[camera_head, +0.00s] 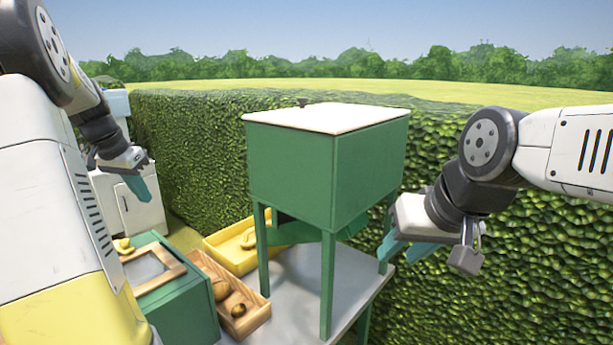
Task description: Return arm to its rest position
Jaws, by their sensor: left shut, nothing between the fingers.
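My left gripper (142,190) hangs at the left, its teal fingers shut and empty, in front of a white cabinet (125,212). Its arm comes in from the left edge. My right gripper (398,262) is beside the right legs of a green box on legs (290,165). Its teal fingers look spread apart with nothing seen between them. Whether it touches the box's leg I cannot tell.
The green box with a white lid (330,117) stands on a grey table (290,300). A wooden crate (243,325), a yellow tray (238,265) and a green container (180,315) sit at lower left. A tall hedge (480,290) runs behind and to the right.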

